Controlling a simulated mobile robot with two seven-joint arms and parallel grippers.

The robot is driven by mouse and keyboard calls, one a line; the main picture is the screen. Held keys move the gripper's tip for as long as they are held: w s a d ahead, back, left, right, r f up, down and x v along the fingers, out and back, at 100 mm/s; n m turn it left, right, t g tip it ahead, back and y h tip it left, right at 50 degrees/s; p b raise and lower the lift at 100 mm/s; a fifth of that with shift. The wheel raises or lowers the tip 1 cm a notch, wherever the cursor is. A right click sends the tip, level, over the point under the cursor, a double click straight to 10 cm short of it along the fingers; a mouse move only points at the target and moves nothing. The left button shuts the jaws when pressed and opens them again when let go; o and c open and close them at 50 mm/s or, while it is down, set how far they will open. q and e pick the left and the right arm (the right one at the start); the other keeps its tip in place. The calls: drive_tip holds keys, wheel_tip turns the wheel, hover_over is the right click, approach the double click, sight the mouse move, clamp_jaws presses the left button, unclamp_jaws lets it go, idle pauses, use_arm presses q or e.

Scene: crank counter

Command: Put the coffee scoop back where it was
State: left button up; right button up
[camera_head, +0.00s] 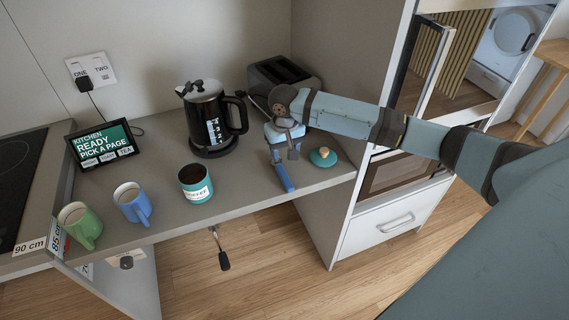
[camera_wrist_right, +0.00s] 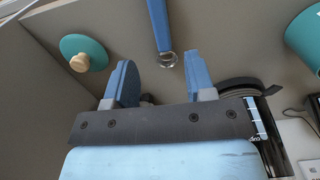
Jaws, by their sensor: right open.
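The coffee scoop shows a blue handle (camera_head: 285,179) on the grey counter near its front edge; its metal end (camera_wrist_right: 167,60) lies between my fingertips in the right wrist view. My right gripper (camera_head: 284,154) is open above the counter, fingers apart, not closed on the scoop. I cannot tell how far above the scoop it is. A teal coffee canister (camera_head: 195,188) stands open with dark coffee inside, left of the gripper. Its teal lid with a wooden knob (camera_head: 323,157) lies to the right; it also shows in the wrist view (camera_wrist_right: 84,47). My left gripper is out of view.
A black kettle (camera_head: 208,120) and a toaster (camera_head: 282,74) stand at the back. A blue mug (camera_head: 132,203), a green mug (camera_head: 80,226) and a tablet (camera_head: 101,144) are at the left. A crank (camera_head: 221,252) hangs below the counter's front edge. A tall cabinet borders the right.

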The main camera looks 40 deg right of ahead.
drive_tip(key=s+a+f+n+t+y, duration=0.2)
drive_tip(key=s+a+f+t, duration=0.1)
drive_tip(key=s+a+f, duration=0.4)
drive_tip(key=s+a+f+n+t+y, duration=0.25)
drive_tip(key=a+f, duration=0.35)
drive_tip(key=a, duration=0.3)
drive_tip(key=s+f+t, duration=0.1)
drive_tip(key=s+t, duration=0.1)
drive_tip(key=s, duration=0.5)
drive_tip(key=s+f+n+t+h, duration=0.1)
drive_tip(key=s+t, duration=0.2)
drive_tip(key=s, duration=0.5)
drive_tip(key=shift+s+a+f, duration=0.3)
drive_tip(key=shift+a+f, duration=0.05)
drive_tip(key=shift+a, duration=0.05)
drive_tip(key=shift+n+t, duration=0.25)
